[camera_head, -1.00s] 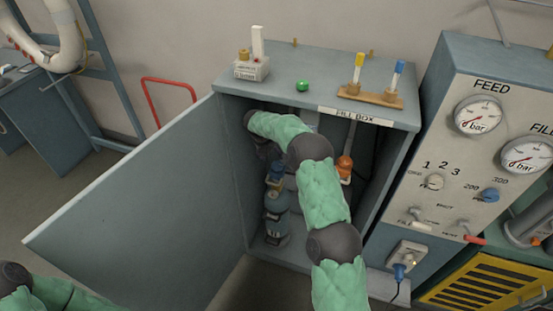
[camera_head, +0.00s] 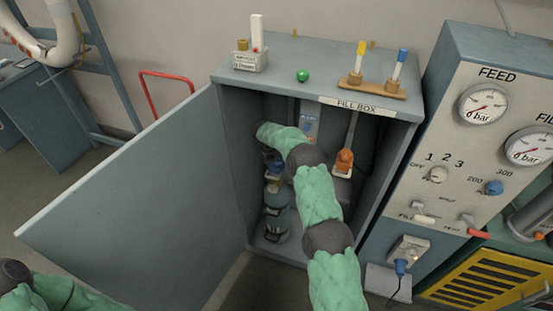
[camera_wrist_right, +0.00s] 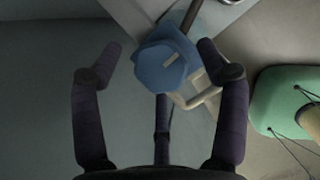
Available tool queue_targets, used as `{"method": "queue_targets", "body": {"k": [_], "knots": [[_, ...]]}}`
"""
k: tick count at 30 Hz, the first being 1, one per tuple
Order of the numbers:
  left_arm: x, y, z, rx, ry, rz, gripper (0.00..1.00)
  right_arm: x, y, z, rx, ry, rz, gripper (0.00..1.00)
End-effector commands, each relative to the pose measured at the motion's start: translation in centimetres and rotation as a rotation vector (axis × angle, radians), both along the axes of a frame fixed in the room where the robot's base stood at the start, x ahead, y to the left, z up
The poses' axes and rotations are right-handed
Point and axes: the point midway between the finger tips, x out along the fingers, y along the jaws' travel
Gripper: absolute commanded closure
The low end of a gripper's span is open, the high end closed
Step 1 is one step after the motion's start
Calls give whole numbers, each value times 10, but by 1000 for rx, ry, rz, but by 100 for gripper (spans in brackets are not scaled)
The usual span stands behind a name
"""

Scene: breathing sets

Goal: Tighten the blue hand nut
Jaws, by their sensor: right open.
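The blue hand nut (camera_wrist_right: 163,66) shows in the right wrist view as a faceted blue knob with a pale mark and a dark hose or stem running up from it. My right gripper (camera_wrist_right: 160,50) is open, with its dark fingers on either side of the nut and clear gaps at both sides. In the head view my right arm reaches into the open fill box (camera_head: 232,135). My right gripper (camera_head: 272,163) is dark and partly hidden there, above a blue cylinder (camera_head: 276,222). The nut is hard to make out in that view. Only part of my left arm shows at lower left.
The box door (camera_head: 120,205) stands open to the left. An orange-topped fitting (camera_head: 344,160) is inside at right. A labelled block (camera_head: 250,62), a green ball (camera_head: 303,76) and a wooden rack (camera_head: 372,88) stand on top. The gauge panel (camera_head: 470,150) is at right.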

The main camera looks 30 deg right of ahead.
Motion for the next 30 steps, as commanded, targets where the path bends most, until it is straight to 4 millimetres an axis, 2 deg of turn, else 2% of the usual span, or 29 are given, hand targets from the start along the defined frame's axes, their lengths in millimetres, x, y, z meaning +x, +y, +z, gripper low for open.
{"method": "queue_targets", "body": {"k": [7,8,12,13,14,23,30], "knots": [[0,0,0,0,0,0,55,0,-1,0,0,-2,-1,25],[0,0,0,0,0,0,55,0,-1,0,-1,-1,-1,28],[0,0,0,0,0,0,55,0,-1,0,-1,-1,-1,68],[0,0,0,0,0,0,55,0,-1,0,-1,-1,-1,76],[0,0,0,0,0,0,55,0,-1,0,-1,-1,-1,79],[0,0,-1,0,0,0,55,1,-3,1,-3,-4,-23,80],[0,0,-9,0,0,0,55,2,-3,0,-5,-4,-136,80]]}}
